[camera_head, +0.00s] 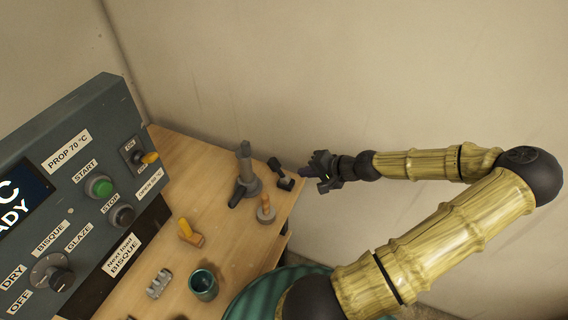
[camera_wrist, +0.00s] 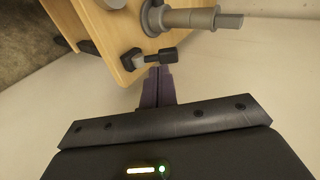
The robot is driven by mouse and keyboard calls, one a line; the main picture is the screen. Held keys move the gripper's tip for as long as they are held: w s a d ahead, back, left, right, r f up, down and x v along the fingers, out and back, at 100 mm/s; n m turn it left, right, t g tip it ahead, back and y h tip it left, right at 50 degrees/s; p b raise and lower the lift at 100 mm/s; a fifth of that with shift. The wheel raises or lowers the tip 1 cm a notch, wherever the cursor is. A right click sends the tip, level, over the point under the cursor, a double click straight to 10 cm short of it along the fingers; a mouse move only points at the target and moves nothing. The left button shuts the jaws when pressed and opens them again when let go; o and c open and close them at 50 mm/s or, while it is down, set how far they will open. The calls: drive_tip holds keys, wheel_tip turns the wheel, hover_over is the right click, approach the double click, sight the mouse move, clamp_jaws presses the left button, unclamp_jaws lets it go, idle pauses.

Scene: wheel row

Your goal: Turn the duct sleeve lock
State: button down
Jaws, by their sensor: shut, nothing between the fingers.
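A grey upright pipe with a wider collar, apparently the duct sleeve (camera_head: 246,166), stands near the far right edge of the wooden bench. A black lever (camera_head: 238,194) sticks out from its base toward the left. A small black handle piece (camera_head: 281,174) stands to the right of the pipe. I cannot tell for sure which black part is the lock. In the wrist view the pipe (camera_wrist: 195,18) lies across the top and the black handle piece (camera_wrist: 148,57) is just beyond my fingertips. My gripper (camera_head: 308,172) is shut and empty, off the bench's right edge; its purple fingers also show in the wrist view (camera_wrist: 158,72).
A grey control panel (camera_head: 75,185) with knobs and buttons stands at the left. The bench (camera_head: 215,225) also holds a cone-shaped piece (camera_head: 265,209), a yellow-orange lever (camera_head: 189,233), a grey block (camera_head: 159,283) and a teal cup (camera_head: 203,285). A wall stands behind.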

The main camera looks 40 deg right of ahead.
sight(278, 164)
drive_tip(key=d, duration=0.1)
drive_tip(key=d+r+t, duration=0.1)
drive_tip(key=m, duration=0.1)
drive_tip(key=shift+s+d+r+h, duration=0.3)
drive_tip(key=shift+d, duration=0.1)
drive_tip(key=shift+f, duration=0.1)
drive_tip(key=p+x, duration=0.1)
drive_tip(key=x, duration=1.3)
drive_tip(key=shift+w+p, duration=0.15)
drive_tip(key=shift+p, duration=0.2)
